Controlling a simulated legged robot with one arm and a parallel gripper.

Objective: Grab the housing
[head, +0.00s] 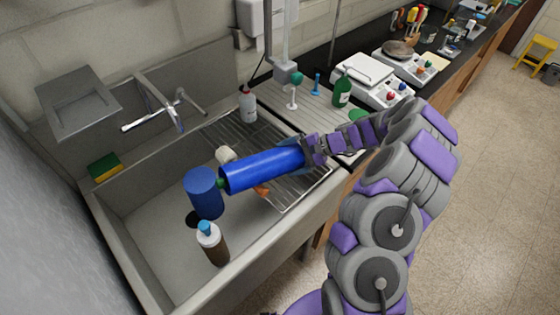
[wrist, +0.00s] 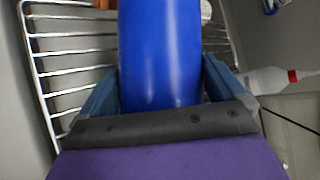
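A long bright-blue cylinder, apparently the housing (head: 262,168), lies across my gripper and points left over the sink, with a small green tip at its far end. It fills the middle of the wrist view (wrist: 160,50). My gripper (head: 306,156) has a finger on each side of its near end, and in the wrist view the fingers (wrist: 160,88) press close against it. A shorter, darker blue cylinder (head: 204,193) is by the left tip of the long one. I cannot tell if they touch.
The grey sink (head: 150,262) holds a wire rack (head: 285,190) and a brown bottle with a blue cap (head: 213,246). A white bottle (head: 247,105) stands behind the rack. A faucet (head: 165,112) and a yellow-green sponge (head: 105,167) are at the back left.

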